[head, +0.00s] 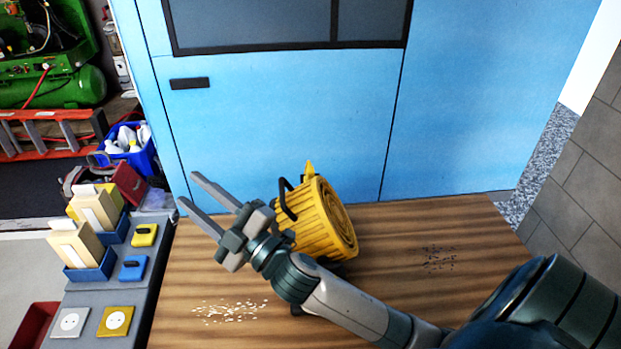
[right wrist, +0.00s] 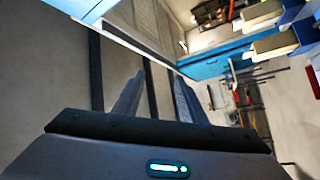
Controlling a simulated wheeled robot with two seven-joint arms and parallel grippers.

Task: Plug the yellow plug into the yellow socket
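The yellow plug (head: 144,235) is a small yellow block with a dark part on top, on the grey side surface at the left of the head view. The yellow socket (head: 115,321) is a square yellow plate with a pale round face, nearer the front on the same surface. My right gripper (head: 187,188) is raised to the right of and beyond the plug, apart from it. Its two fingers are spread with nothing between them; they also show in the right wrist view (right wrist: 157,95). My left gripper is not in view.
A blue plug (head: 132,267) and a white socket (head: 70,322) share the grey surface (head: 93,293). Blue trays (head: 92,273) with beige boxes stand left of the plugs. A yellow cable reel (head: 322,220) stands on the wooden table (head: 400,290), behind my right arm. Pale bits and dark specks lie there.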

